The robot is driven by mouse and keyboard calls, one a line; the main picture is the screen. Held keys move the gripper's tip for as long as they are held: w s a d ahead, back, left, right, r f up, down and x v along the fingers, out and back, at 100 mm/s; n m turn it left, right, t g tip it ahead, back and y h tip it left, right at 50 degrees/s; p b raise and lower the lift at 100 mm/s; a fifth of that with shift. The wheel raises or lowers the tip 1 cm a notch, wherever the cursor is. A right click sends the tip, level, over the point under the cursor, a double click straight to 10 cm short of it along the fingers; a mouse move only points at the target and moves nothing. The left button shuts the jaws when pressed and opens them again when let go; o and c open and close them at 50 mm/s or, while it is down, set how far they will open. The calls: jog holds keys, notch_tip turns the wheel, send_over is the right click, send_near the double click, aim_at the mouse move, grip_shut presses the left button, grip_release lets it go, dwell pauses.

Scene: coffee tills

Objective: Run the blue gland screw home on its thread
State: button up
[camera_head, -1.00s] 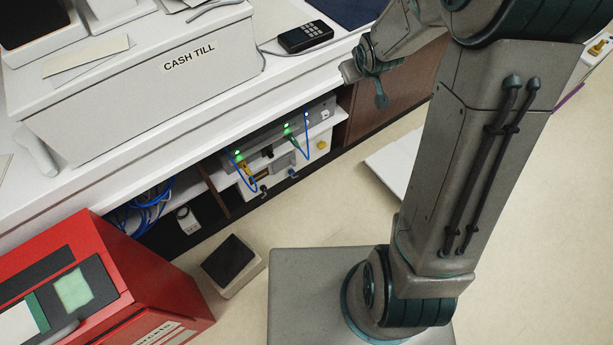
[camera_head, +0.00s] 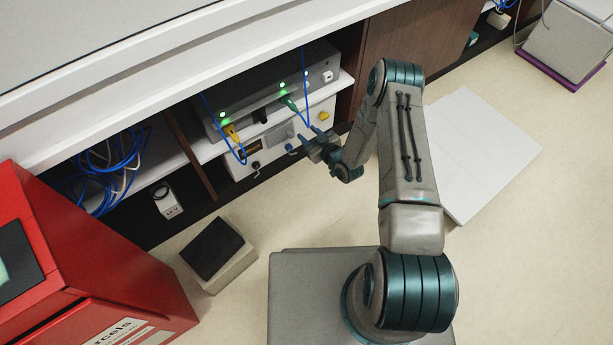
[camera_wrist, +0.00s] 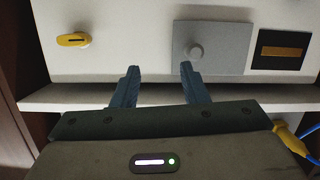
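A grey box (camera_head: 318,76) with green lights sits on the shelf above, with blue cables hanging in front. A black knob (camera_head: 255,166) is left of the blue piece. A red machine (camera_head: 110,265) stands at left. A white panel (camera_head: 480,150) lies on the floor at right.

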jog(key=m+t+y+b, duration=0.1)
jog(key=t+b, duration=0.1)
jog(key=b, duration=0.2)
send_near(290, 148)
jog(key=b+x, duration=0.2)
jog(key=x, duration=0.6)
jog(key=shift+w+a+f+b, duration=0.2)
jog(key=shift+w+b, duration=0.1)
jog(key=shift+b, duration=0.1)
jog(key=shift+c, duration=0.3)
jog(key=shift+s, duration=0.1)
jog(key=c, duration=0.8)
jog(key=shift+d+m, duration=0.15)
jog(key=shift+m, duration=0.85)
jog(key=m, duration=0.4)
jog(key=shift+m, duration=0.3)
jog(key=m, duration=0.6)
jog(key=shift+m, duration=0.4)
jog(key=m, duration=0.6)
jog(key=shift+m, duration=0.3)
jog(key=m, duration=1)
jog(key=shift+m, duration=0.4)
jog(key=m, duration=1)
jog(key=shift+m, duration=0.3)
jog(key=o, duration=0.8)
jog(key=shift+o, duration=0.2)
